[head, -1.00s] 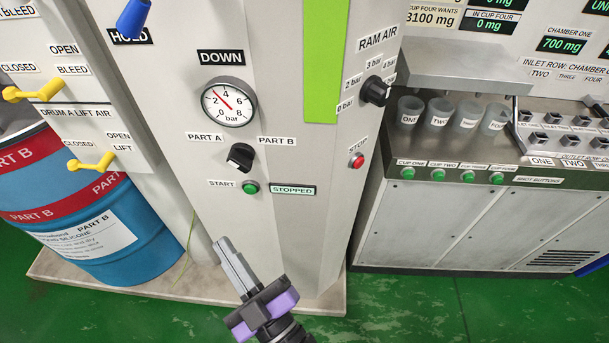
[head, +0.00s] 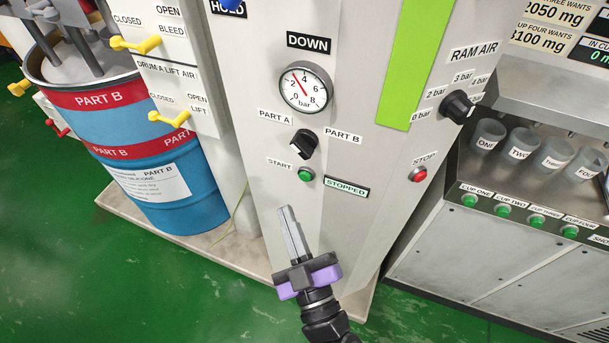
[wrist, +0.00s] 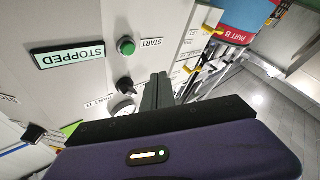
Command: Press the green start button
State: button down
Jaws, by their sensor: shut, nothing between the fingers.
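The green start button (head: 305,175) sits on the grey cabinet front, beside the START label and left of the STOPPED display (head: 347,187). In the wrist view the green start button (wrist: 126,47) shows near the top, upside down, next to the lit STOPPED display (wrist: 68,54). My gripper (head: 284,210) is shut and empty. Its fingertips are below the button in the head view and look apart from it. In the wrist view my gripper's fingers (wrist: 158,80) point up the picture, to the right of and below the button.
A black PART A/PART B selector knob (head: 304,142) and a pressure gauge (head: 305,89) are above the button. A red stop button (head: 418,174) is to the right. Yellow valve levers (head: 168,118) and a blue drum (head: 165,190) are at left. Green cup buttons (head: 503,210) line the bench.

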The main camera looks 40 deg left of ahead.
jog(key=shift+w+a, duration=0.2)
jog(key=shift+w, duration=0.7)
jog(key=shift+w+a, duration=0.25)
jog(key=shift+w, duration=0.65)
jog(key=shift+w+a, duration=0.2)
jog(key=shift+w, duration=0.7)
jog(key=shift+w, duration=0.1)
jog(key=shift+w+a+p, duration=0.1)
jog(key=shift+w+p, duration=0.2)
jog(key=shift+p, duration=0.05)
jog(key=shift+w+a, duration=0.1)
jog(key=shift+w, duration=0.3)
dwell(0.5)
dwell(0.4)
jog(key=shift+s+d, duration=0.2)
jog(key=shift+s, duration=0.6)
jog(key=s, duration=0.2)
jog(key=s+d, duration=0.1)
jog(key=s, duration=0.2)
jog(key=shift+d+p, duration=0.1)
jog(key=shift+p, duration=0.25)
